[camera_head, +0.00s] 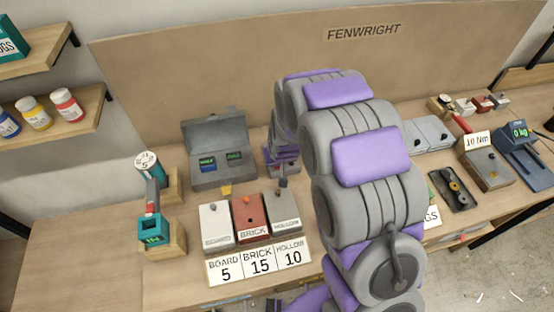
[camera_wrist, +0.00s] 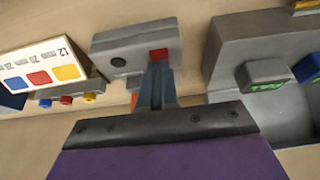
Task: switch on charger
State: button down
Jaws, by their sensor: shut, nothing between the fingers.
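A grey unit with a raised lid and two small lit displays (camera_head: 210,172), possibly the charger, stands at the back left of the bench. Part of a similar grey housing with a green-lit piece (camera_wrist: 265,100) shows at the right of the wrist view. My gripper (camera_wrist: 158,72) is shut and empty. Its fingertips are just below a red square (camera_wrist: 158,54) on a small grey box (camera_wrist: 125,58); I cannot tell whether they touch it. The box also has a dark round spot. My arm hides that area in the head view.
White, red and grey boxes (camera_head: 249,222) labelled BOARD, BRICK and HOLLOW stand at the front. A teal tool (camera_head: 152,230) stands on a wooden block to their left. A white card with coloured squares (camera_wrist: 42,68) is left of my gripper. Bare bench (camera_head: 80,250) is at the left.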

jog(key=p+v, duration=0.2)
jog(key=v, duration=1.2)
jog(key=shift+a+f, duration=0.1)
jog(key=shift+a, duration=0.05)
